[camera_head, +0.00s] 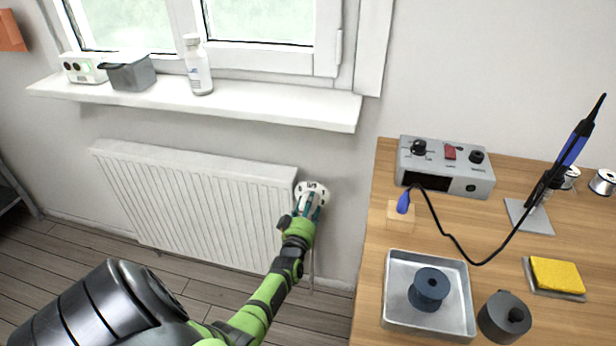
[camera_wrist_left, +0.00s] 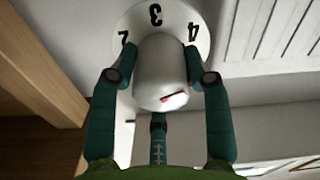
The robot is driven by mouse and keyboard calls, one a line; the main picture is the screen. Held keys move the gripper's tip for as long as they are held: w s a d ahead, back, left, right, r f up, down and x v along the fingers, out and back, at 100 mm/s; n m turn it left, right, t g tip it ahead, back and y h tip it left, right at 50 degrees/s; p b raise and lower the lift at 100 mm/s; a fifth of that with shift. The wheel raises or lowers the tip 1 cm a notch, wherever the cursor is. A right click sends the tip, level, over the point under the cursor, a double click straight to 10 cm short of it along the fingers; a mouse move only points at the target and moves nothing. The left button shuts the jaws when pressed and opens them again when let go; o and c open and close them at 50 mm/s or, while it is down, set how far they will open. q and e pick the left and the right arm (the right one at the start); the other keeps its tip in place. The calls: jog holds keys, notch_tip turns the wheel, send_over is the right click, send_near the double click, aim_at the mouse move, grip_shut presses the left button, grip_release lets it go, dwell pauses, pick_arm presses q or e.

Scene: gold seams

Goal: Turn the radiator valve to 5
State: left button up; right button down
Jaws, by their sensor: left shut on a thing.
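The radiator valve shows in the head view as a white dial (camera_head: 313,187) at the right end of the white radiator (camera_head: 190,195). In the left wrist view its white rounded knob (camera_wrist_left: 160,75) stands in front of a numbered ring (camera_wrist_left: 180,18) showing 2, 3 and 4. A red mark is on the knob, toward its lower right. My left gripper (camera_wrist_left: 160,85) is shut on the knob, one green finger on each side; in the head view the gripper (camera_head: 308,205) covers most of the knob. My right gripper is not in view.
The wooden workbench (camera_head: 350,320) stands right of the valve, with a grey control unit (camera_head: 445,165), soldering iron (camera_head: 570,150) and metal tray (camera_head: 400,270). The white windowsill (camera_head: 250,103) juts out above the radiator. Floor shows below the radiator.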

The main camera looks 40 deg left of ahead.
pick_arm(q)
jog(key=shift+w+d+f+m, duration=0.1)
jog(key=shift+d+m, duration=0.15)
jog(key=shift+m, duration=0.75)
jog(key=m, duration=0.4)
jog(key=shift+a+f+p, duration=0.1)
jog(key=shift+f+p, duration=0.05)
jog(key=shift+p, duration=0.15)
jog(key=shift+s+a+m, duration=0.1)
jog(key=shift+m, duration=0.85)
jog(key=shift+s+a+m, duration=0.1)
jog(key=shift+m, duration=0.85)
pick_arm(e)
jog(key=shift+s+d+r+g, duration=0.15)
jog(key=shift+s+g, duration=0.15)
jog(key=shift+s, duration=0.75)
pick_arm(q)
jog(key=shift+f, duration=0.1)
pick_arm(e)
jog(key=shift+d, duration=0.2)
pick_arm(q)
jog(key=o, duration=1.1)
jog(key=shift+a, duration=0.1)
jog(key=shift+o, duration=0.2)
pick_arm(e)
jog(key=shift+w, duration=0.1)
